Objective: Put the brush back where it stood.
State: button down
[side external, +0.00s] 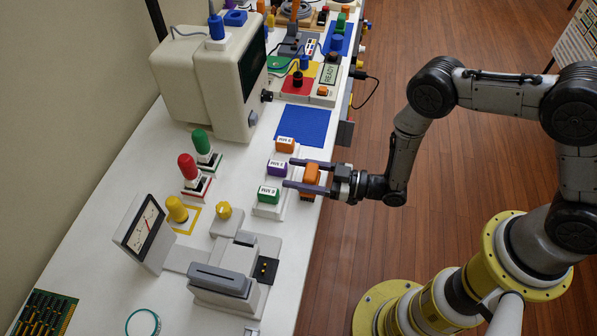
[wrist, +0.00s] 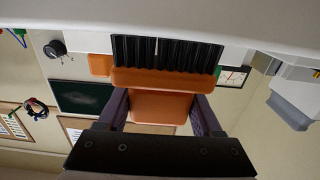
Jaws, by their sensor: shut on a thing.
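The brush has an orange handle and block with a row of black bristles. In the wrist view the brush (wrist: 155,106) is held between the two fingers of my gripper (wrist: 160,100), its bristles pointing away from the palm. In the side view the brush (side external: 312,173) shows as an orange piece between the fingers of my gripper (side external: 290,172), at the table's right edge beside the labelled blocks. A bit of orange also shows below the lower finger. I cannot tell whether the bristles touch the table.
A yellow knob (side external: 223,210) and a grey slotted device (side external: 222,281) stand nearer the front.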

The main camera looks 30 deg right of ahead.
jog(key=shift+f, duration=0.15)
jog(key=shift+c, duration=0.2)
grip_release()
jog(key=shift+s+d, duration=0.1)
jog(key=shift+d, duration=0.05)
jog(key=v, duration=1.1)
jog(key=shift+s+d+r, duration=0.2)
jog(key=shift+s+r, duration=0.05)
jog(key=shift+s, duration=0.05)
